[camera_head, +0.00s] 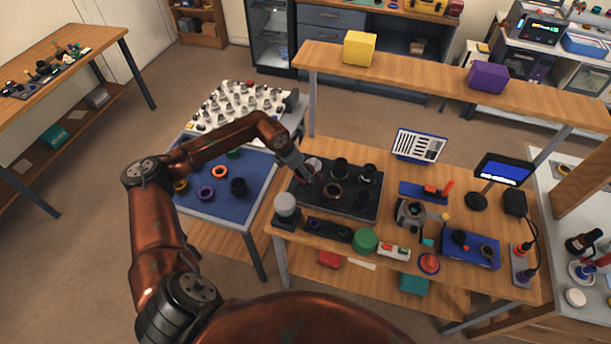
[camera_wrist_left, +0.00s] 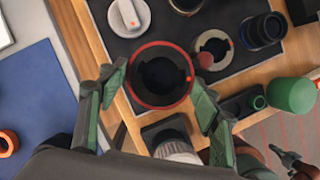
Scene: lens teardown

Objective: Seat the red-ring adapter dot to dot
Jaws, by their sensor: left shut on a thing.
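My left gripper (camera_head: 306,175) is over the left part of the dark mat (camera_head: 352,212). In the left wrist view the gripper (camera_wrist_left: 158,98) has its two green fingers on either side of the red-ring adapter (camera_wrist_left: 138,90), a black ring with a red rim, and is shut on it. A small red mark shows on the adapter's inner right side. A metal ring part (camera_wrist_left: 226,42) with an orange-red dot lies on the mat just right of the adapter, apart from it in this view. It also shows in the head view (camera_head: 333,183).
A black lens barrel (camera_wrist_left: 262,30) and a pale disc (camera_wrist_left: 122,20) lie on the mat. A green cylinder (camera_head: 364,241) and a white-topped jar (camera_head: 286,204) stand near the front edge. A blue mat (camera_head: 220,207) with several rings is at left; a shelf (camera_head: 420,77) spans behind.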

